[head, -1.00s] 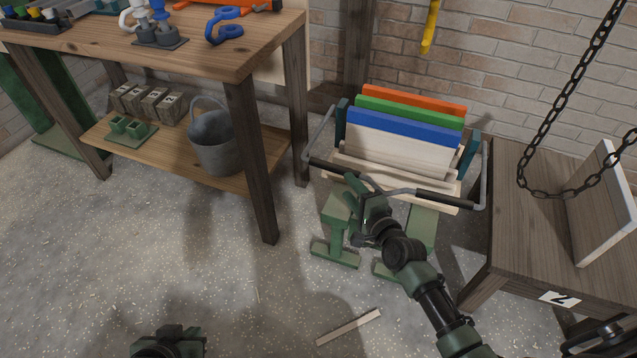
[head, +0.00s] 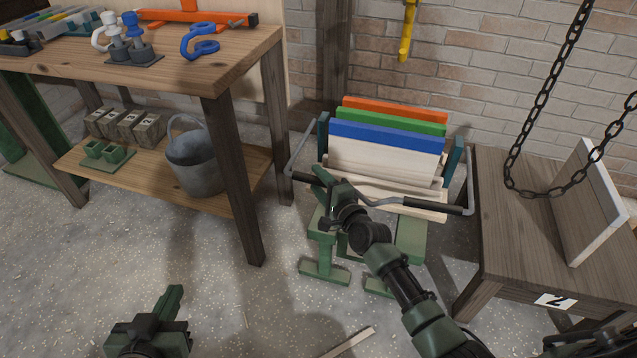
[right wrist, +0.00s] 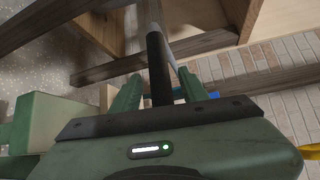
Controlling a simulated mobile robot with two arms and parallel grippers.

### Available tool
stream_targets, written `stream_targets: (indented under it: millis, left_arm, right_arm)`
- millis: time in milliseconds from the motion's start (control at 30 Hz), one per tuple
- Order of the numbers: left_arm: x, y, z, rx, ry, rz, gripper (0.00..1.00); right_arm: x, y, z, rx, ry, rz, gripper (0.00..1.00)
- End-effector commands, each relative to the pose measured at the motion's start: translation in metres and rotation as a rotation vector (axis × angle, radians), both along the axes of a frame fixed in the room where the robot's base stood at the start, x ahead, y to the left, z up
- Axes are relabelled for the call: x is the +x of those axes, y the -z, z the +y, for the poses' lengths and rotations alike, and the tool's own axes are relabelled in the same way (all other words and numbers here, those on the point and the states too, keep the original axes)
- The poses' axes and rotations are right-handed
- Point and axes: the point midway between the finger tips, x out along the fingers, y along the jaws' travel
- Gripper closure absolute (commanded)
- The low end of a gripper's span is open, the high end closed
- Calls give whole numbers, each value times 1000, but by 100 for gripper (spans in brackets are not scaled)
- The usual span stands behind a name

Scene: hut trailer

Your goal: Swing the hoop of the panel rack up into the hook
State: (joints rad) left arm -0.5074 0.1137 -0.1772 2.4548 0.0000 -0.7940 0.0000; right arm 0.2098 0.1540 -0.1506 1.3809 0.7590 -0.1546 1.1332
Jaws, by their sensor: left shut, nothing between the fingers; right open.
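The panel rack stands by the brick wall, with orange, green, blue (head: 388,137) and pale panels upright in it. Its grey metal hoop (head: 384,200) hangs low across the rack's front and has two black grips. My right gripper (head: 327,181) is open at the hoop's left grip. In the right wrist view the black grip (right wrist: 157,68) runs between the open fingers, which are not closed on it. A yellow piece (head: 406,35), perhaps the hook, hangs on the wall above the rack; its top is cut off. My left gripper (head: 174,299) is shut and empty over the floor at lower left.
A workbench (head: 215,75) with tools stands at left; a bucket (head: 193,160) is on its lower shelf. A wooden table (head: 505,215) with a leaning board (head: 585,205) and a hanging chain (head: 540,100) is close at right. A wood strip (head: 350,342) lies on the floor.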

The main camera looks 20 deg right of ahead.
Motion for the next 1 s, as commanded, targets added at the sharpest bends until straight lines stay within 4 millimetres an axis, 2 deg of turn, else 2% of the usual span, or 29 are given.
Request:
stream_targets:
  millis: [300, 367, 467, 500, 1000]
  left_arm:
    - [2, -3, -1, -4, 1, -16, 100]
    - [2, -3, -1, -4, 1, -15, 100]
    - [2, -3, -1, -4, 1, -15, 100]
    - [2, -3, -1, -3, 1, -14, 100]
    - [1, -2, -1, -3, 1, -13, 100]
  right_arm:
    - [2, 0, 1, 0, 0, -1, 56]
    - [2, 0, 1, 0, 0, -1, 70]
    - [2, 0, 1, 0, 0, 0, 98]
    - [2, 0, 1, 0, 0, 0, 100]
    - [2, 0, 0, 0, 0, 0, 100]
